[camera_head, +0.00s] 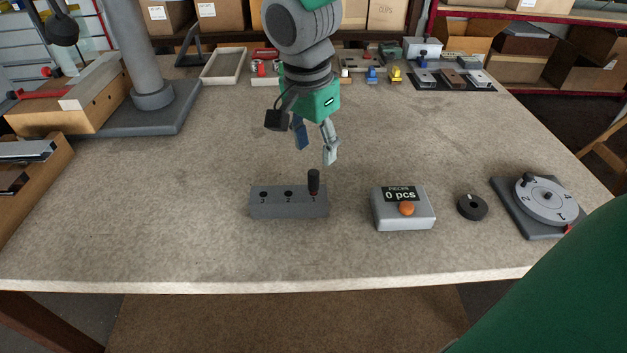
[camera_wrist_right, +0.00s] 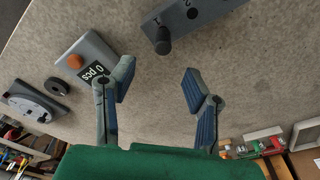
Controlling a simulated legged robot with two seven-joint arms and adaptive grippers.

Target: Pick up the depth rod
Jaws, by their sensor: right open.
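The depth rod (camera_head: 314,181) is a short black rod standing upright in the right-hand hole of a grey block (camera_head: 289,208) with several numbered holes. A red mark shows near its foot. The rod also shows in the right wrist view (camera_wrist_right: 163,44), at the top, beyond the fingertips and left of the gap's middle. My right gripper (camera_head: 314,156) is open and empty, pointing down above and just behind the block, apart from the rod. It also shows in the right wrist view (camera_wrist_right: 159,78), fingers spread. My left gripper is not in view.
Right of the block are a counter box (camera_head: 420,222) reading 0 pcs with an orange button, a black knob (camera_head: 472,207) and a numbered dial (camera_head: 546,200). A grey column stands on a base (camera_head: 118,122) at left. The table's (camera_head: 160,220) left middle is clear.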

